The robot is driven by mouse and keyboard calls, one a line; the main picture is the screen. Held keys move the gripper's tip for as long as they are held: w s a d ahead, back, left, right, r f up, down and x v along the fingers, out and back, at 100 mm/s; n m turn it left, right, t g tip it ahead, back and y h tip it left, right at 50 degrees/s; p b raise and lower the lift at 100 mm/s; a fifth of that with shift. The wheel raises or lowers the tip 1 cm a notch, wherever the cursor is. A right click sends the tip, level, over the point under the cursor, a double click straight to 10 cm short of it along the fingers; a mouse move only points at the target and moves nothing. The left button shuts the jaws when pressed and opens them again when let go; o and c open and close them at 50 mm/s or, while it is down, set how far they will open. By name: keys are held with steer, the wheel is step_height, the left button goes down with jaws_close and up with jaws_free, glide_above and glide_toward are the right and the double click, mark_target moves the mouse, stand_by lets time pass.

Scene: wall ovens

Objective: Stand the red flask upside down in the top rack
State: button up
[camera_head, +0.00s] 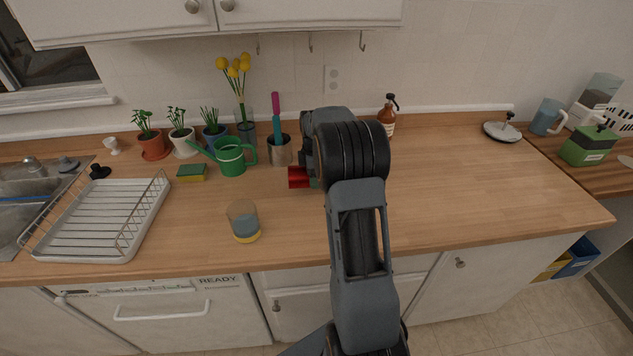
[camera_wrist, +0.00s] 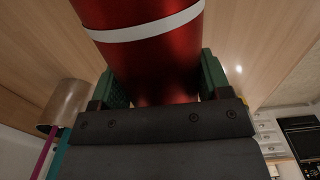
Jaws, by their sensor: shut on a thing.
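The red flask (camera_head: 298,177) shows in part at the left of my gripper (camera_head: 314,182), above the middle of the counter. In the wrist view the red flask (camera_wrist: 165,68) is shiny with a white band, between the two green pads of my gripper (camera_wrist: 164,85), which is shut on it. It appears to lie on its side in the head view; which end is its mouth I cannot tell. The arm hides part of it. A white-fronted dishwasher marked READY (camera_head: 165,318) is closed below the counter. No rack inside it is visible.
A wire dish rack (camera_head: 62,253) stands empty by the sink at the left. A clear cup with a yellow base (camera_head: 243,221) stands near the front edge. A green watering can (camera_head: 232,158), metal utensil pot (camera_head: 280,151) and brown bottle (camera_head: 387,116) stand behind. The counter's right is mostly clear.

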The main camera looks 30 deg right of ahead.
steer(key=shift+d+f, duration=0.35)
steer(key=shift+f, duration=1.55)
steer(key=shift+f, duration=0.1)
steer(key=shift+f, duration=0.15)
steer(key=o, duration=1.2)
steer(key=shift+c, duration=0.2)
